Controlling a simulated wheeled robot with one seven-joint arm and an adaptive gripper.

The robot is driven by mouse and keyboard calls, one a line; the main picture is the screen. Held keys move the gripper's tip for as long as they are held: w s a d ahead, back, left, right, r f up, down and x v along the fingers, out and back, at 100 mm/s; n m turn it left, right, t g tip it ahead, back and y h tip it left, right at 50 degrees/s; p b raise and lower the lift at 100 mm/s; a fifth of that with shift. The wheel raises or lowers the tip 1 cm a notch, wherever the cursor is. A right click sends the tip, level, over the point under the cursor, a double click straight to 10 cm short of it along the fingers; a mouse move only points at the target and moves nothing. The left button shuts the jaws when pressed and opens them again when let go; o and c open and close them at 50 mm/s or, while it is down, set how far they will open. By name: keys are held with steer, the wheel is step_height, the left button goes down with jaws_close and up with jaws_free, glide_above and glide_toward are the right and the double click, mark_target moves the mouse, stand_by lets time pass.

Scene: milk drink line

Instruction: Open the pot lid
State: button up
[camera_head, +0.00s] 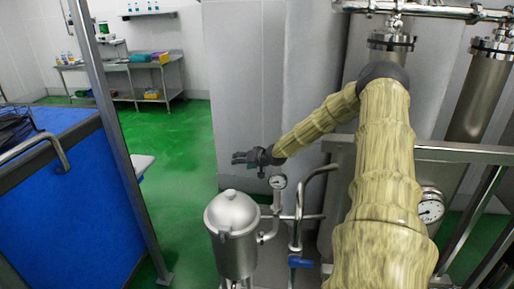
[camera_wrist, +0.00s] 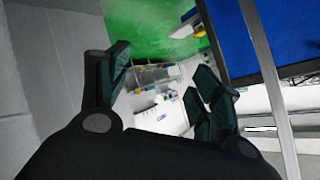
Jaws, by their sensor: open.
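The pot (camera_head: 236,252) is a steel vessel at the bottom centre of the head view. Its domed lid (camera_head: 231,211) sits on top, closed, with a small knob at the crown. My gripper (camera_head: 237,158) is above the lid and apart from it, pointing left, in front of the grey column. In the wrist view my gripper (camera_wrist: 160,90) shows its two dark fingers spread wide with nothing between them. The pot and lid do not show in the wrist view.
A blue panel (camera_head: 70,205) and steel post (camera_head: 122,150) are at left. A shelf table (camera_head: 140,68) stands far back. Green floor (camera_head: 178,150) lies open between.

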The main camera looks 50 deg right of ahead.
steer(key=a+v, duration=0.1)
steer(key=v, duration=0.8)
steer(key=shift+w+r, duration=0.15)
steer(key=shift+a, duration=0.1)
steer(key=shift+f, duration=0.25)
stand_by(0.5)
